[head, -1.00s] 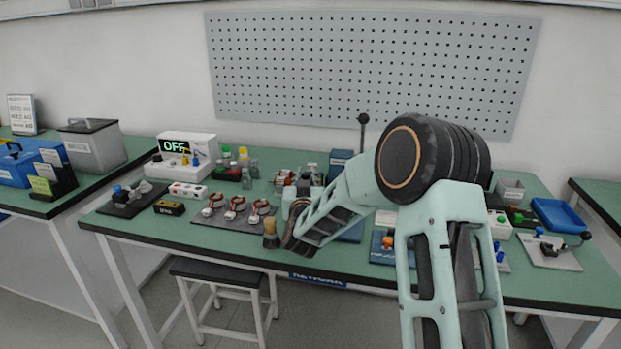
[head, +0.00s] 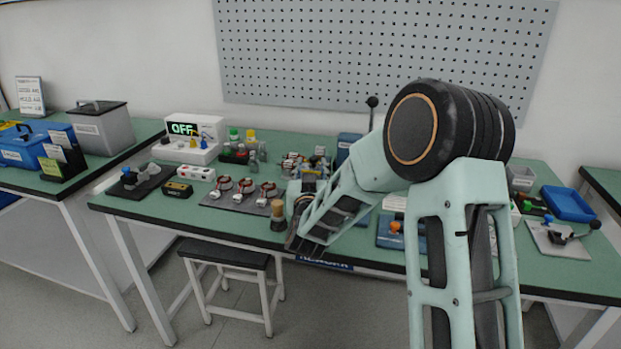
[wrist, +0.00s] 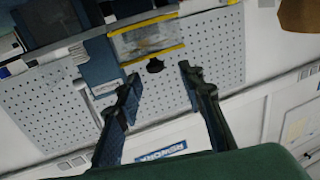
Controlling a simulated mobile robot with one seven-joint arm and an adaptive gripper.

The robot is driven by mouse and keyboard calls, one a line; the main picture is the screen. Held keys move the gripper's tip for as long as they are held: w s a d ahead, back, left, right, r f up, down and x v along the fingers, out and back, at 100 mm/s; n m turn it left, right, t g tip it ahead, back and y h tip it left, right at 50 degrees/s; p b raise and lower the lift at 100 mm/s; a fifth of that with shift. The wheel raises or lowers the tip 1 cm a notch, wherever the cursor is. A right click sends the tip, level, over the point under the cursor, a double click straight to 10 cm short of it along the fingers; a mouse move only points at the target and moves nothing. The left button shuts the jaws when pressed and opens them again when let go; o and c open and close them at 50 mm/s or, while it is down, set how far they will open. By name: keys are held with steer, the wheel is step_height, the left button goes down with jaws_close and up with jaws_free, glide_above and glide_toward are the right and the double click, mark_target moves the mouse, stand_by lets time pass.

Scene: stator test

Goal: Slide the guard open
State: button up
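In the wrist view, the guard looks like a clear panel (wrist: 150,40) with yellow strips along two edges. A small black knob (wrist: 155,66) shows by its lower yellow strip. My gripper (wrist: 160,75) is open, its two dark fingers wide apart, one on each side of the knob in the picture. Nothing is held between them. I cannot tell whether the fingers reach the knob's depth. In the head view, my arm reaches down over the bench's front middle. My forearm and wrist hide much of the fixture there, and the fingers are not clear.
A brown-topped bottle (head: 278,212) stands on the green bench (head: 225,222) close left of my wrist. A mat with several copper-wound parts (head: 245,190) lies farther left. A black-knobbed lever (head: 372,103) rises behind my arm. A stool (head: 225,254) stands in front.

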steer(key=s, duration=0.7)
steer(key=shift+a, duration=0.3)
steer(key=shift+w, duration=0.1)
